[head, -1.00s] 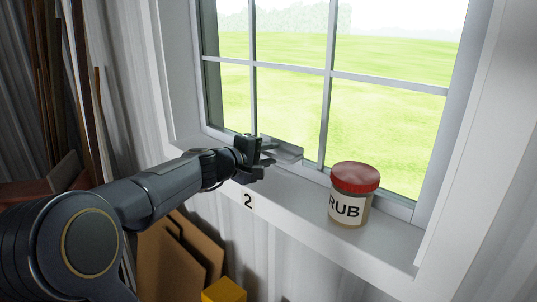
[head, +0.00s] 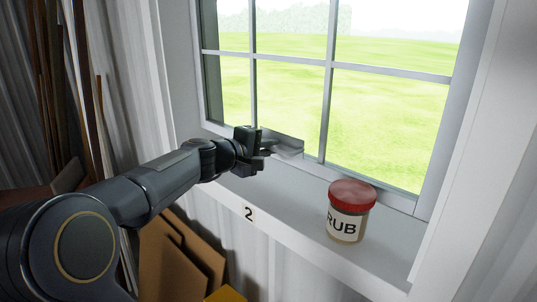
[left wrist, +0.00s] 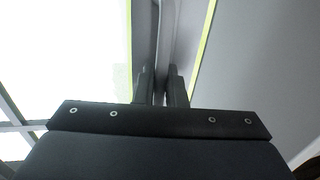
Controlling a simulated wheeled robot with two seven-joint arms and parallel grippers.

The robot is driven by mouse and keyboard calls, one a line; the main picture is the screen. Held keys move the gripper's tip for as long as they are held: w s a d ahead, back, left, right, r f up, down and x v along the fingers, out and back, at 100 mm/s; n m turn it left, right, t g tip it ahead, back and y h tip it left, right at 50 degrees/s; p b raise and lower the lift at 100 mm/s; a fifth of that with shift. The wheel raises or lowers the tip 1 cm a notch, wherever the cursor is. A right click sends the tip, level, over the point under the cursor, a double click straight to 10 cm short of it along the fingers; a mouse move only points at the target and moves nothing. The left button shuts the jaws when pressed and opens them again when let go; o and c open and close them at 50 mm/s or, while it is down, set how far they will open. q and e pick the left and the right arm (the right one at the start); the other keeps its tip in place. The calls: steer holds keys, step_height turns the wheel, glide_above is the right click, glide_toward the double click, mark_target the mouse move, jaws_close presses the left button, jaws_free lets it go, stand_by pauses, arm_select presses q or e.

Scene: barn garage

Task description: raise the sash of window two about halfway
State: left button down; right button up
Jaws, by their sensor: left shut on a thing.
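Window two's sash (head: 310,165) is a grey-white frame with thin bars over bright panes. A tag with the number 2 (head: 249,214) is on the front edge of the sill (head: 285,200) below it. My left gripper (head: 270,148) is at the left part of the sash's bottom rail, shut on its lift handle (head: 288,147). In the left wrist view its fingers (left wrist: 160,88) close on a thin grey piece. A narrow green strip (left wrist: 204,50) there runs between the rail and the sill, like a small gap. My right gripper is not in view.
A jar with a red lid (head: 350,210), marked "RUB", stands on the sill right of my gripper. Wooden boards (head: 45,80) lean at the left wall. Brown panels (head: 175,255) and a yellow thing (head: 226,294) are below the sill.

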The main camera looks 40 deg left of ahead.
arm_select(q)
steer(key=p, duration=0.7)
glide_toward(282, 101)
steer(key=x, duration=0.4)
steer(key=shift+w, duration=0.45)
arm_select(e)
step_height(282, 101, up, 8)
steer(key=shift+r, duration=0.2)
arm_select(q)
steer(key=c, duration=1.6)
jaws_free()
steer(key=b+v, duration=0.2)
steer(key=v, duration=0.6)
steer(key=shift+d, duration=0.1)
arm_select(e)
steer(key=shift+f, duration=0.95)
arm_select(q)
steer(key=shift+w, duration=0.1)
